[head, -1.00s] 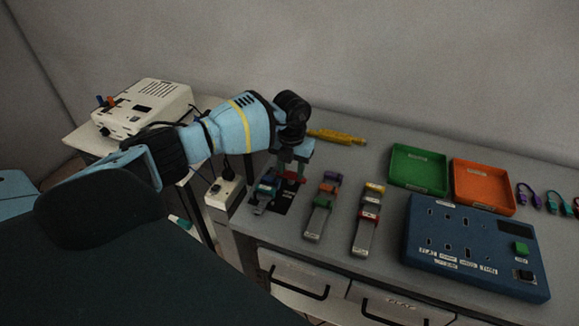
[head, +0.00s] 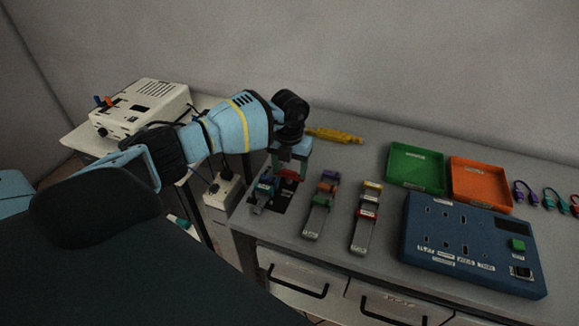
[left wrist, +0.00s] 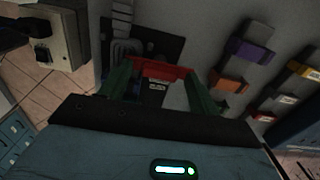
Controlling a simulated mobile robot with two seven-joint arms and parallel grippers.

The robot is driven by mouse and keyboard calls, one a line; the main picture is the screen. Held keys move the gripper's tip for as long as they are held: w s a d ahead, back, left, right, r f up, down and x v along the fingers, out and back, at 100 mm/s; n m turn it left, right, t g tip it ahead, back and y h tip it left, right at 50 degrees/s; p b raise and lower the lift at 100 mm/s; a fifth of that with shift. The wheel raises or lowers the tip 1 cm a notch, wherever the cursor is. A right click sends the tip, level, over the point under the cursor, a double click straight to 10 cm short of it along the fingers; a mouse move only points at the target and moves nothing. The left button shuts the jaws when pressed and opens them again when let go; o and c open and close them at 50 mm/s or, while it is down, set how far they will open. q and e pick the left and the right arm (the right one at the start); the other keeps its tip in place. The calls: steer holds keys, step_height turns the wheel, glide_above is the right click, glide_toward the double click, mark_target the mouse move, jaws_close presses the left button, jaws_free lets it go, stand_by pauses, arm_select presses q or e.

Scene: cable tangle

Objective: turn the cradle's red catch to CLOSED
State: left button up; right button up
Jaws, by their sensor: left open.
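The cradle (head: 259,200) is a small grey holder with a blue part, on a dark base at the table's left front corner. Its red catch (head: 290,175) lies at the right of the cradle, under my left gripper (head: 287,171). In the left wrist view the red catch (left wrist: 160,69) runs crosswise between the two green fingers of my left gripper (left wrist: 158,83). The fingers are apart, one on each side; I cannot tell if they touch it. A small pale label (left wrist: 157,87) beside the catch is too blurred to read. My right gripper is not in view.
Two grey holders with coloured clips (head: 320,206) (head: 366,215) stand to the right. Beyond are a green tray (head: 417,187), an orange tray (head: 481,201) and a blue socket panel (head: 455,272). A yellow tool (head: 334,135) lies behind the gripper. A white power strip (head: 220,194) is left.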

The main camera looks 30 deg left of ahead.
mark_target(289, 171)
arm_select(q)
steer(key=shift+r, duration=0.1)
step_height(289, 171, up, 6)
steer(key=shift+f, duration=0.1)
steer(key=shift+r, duration=0.9)
